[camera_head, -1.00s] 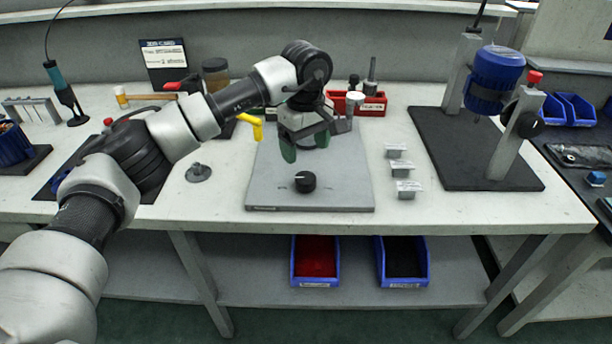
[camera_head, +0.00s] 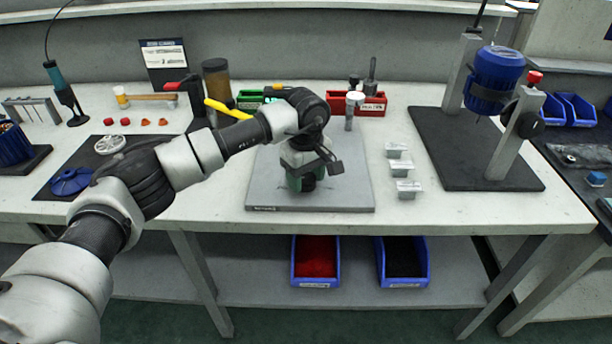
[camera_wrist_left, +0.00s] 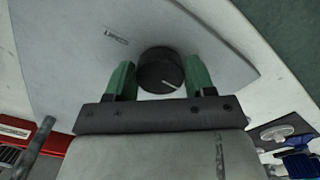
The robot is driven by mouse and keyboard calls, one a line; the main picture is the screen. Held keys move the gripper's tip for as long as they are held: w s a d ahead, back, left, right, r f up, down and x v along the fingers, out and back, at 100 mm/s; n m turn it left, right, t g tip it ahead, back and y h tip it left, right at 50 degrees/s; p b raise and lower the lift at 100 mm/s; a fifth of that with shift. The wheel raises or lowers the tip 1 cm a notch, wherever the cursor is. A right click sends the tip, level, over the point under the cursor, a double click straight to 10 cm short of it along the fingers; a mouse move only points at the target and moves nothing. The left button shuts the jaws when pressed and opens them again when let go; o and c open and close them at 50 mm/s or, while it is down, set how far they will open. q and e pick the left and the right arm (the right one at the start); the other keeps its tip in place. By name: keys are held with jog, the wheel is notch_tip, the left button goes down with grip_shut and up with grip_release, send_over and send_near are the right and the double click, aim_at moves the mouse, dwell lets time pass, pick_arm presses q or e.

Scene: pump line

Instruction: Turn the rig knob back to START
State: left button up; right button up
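The rig knob (camera_wrist_left: 160,70) is a round black dial with a white pointer line, on a grey plate (camera_wrist_left: 215,45). In the wrist view its pointer is towards the lower right. My left gripper (camera_wrist_left: 160,80) has its two green fingers on either side of the knob, with small gaps visible, so it is open around the knob. In the head view my left gripper (camera_head: 306,180) hangs over the front of the grey plate (camera_head: 350,185) and mostly hides the knob (camera_head: 308,183). A small label shows on the plate; I cannot read it clearly. My right gripper is not in view.
Small grey blocks (camera_head: 397,168) stand right of the plate. A red bin (camera_head: 372,108) and a green bin (camera_head: 248,100) are behind it. A dark board with a blue motor (camera_head: 494,72) stands further right. Blue bins (camera_head: 402,262) sit on the shelf below.

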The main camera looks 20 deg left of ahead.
pick_arm(q)
jog(key=c, duration=0.5)
